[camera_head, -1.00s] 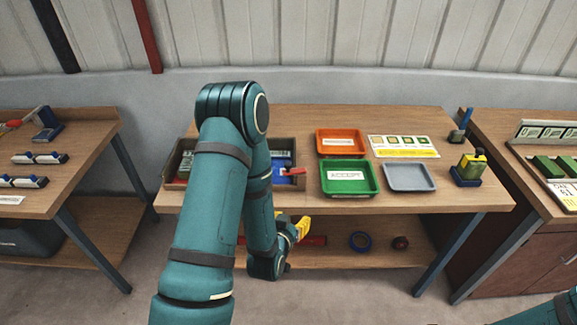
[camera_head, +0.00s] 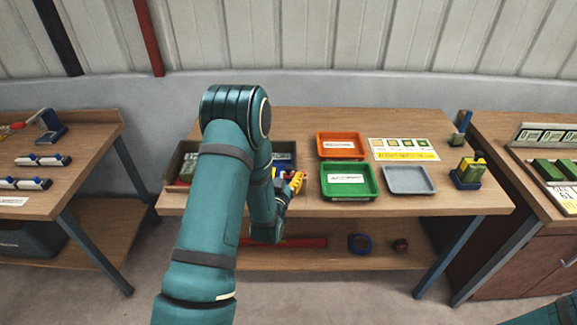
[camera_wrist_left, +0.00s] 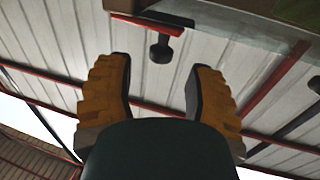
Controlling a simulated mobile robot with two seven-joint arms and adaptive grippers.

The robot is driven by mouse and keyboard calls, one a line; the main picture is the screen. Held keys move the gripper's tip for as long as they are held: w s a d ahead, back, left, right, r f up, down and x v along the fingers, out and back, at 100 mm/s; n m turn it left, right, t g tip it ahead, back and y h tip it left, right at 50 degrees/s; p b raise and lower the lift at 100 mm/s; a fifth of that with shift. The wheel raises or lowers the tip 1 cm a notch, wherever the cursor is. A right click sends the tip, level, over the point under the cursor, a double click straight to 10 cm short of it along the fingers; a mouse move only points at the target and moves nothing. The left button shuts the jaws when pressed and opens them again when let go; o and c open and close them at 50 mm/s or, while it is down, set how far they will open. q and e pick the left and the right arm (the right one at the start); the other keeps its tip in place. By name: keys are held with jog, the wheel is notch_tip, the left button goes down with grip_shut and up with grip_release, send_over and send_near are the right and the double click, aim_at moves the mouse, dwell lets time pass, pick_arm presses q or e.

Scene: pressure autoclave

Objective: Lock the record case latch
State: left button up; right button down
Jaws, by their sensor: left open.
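The record case appears to be the open grey-brown box (camera_head: 176,160) at the left of the middle table, largely hidden behind my left arm. Something blue shows at its right end. My left gripper (camera_head: 297,181), with yellow fingers, is at the case's right front, near the table's front edge. A small red part shows beside the fingers. In the left wrist view the fingers (camera_wrist_left: 158,90) are open with nothing between them. Beyond them is a red bar (camera_wrist_left: 150,24) with a dark knob, possibly the latch; contact is not visible. My right gripper is out of view.
An orange tray (camera_head: 341,134), a green tray (camera_head: 324,185) and a grey tray (camera_head: 409,192) sit right of the gripper. A yellow-green device (camera_head: 469,170) stands at the table's right. The lower shelf holds a red bar (camera_head: 290,243) and a blue ring (camera_head: 351,243).

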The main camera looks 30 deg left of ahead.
aim_at(288, 169)
pick_arm(q)
jog(key=shift+x, duration=2)
jog(key=shift+o, duration=0.3)
grip_shut()
